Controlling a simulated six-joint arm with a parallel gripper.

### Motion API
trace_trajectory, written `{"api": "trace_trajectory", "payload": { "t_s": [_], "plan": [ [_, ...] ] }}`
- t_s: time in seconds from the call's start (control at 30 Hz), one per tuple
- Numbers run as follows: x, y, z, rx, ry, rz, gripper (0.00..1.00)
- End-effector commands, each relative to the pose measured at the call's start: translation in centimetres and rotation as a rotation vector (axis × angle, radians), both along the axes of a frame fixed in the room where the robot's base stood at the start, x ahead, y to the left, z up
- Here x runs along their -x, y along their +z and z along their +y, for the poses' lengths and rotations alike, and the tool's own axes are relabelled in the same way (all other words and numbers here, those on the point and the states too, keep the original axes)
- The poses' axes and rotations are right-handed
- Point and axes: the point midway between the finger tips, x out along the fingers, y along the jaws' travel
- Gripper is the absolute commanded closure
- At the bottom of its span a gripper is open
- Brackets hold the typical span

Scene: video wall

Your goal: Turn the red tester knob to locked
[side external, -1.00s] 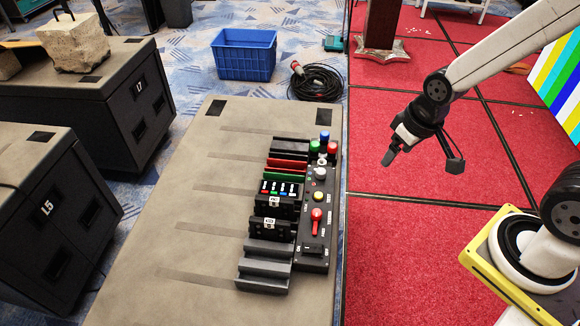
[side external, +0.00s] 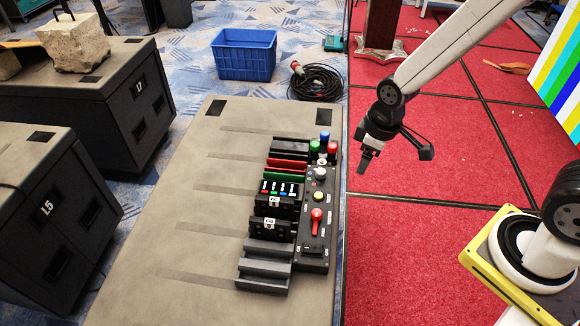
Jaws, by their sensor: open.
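The red tester knob (side external: 317,216) stands on the black control panel (side external: 314,252), which lies along the right edge of the tan-grey case top. Its lever part points down in the picture, toward the black switch at the panel's near end. The markings around it are too small to read. My gripper (side external: 395,160) is open and empty, its fingers pointing down. It hangs above the red floor, to the right of the panel and apart from it.
A stepped black rack (side external: 265,268) with dark, red and green modules sits left of the panel. Coloured buttons (side external: 325,136) stand at the panel's far end. The case top (side external: 180,240) is mostly clear at left. A blue crate (side external: 245,55) and coiled cable (side external: 316,83) lie behind.

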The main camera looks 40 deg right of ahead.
Motion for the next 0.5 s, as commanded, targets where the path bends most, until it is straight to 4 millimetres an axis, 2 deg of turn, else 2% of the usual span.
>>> {"api": "trace_trajectory", "payload": {
  "t_s": [0.2,0.5],
  "plan": [
    [-2.6,-3.4,2.4,0.035,0.292,0.049,0.21],
    [-4.9,-8.7,5.5,0.069,0.681,0.108,0.21]
  ]
}}
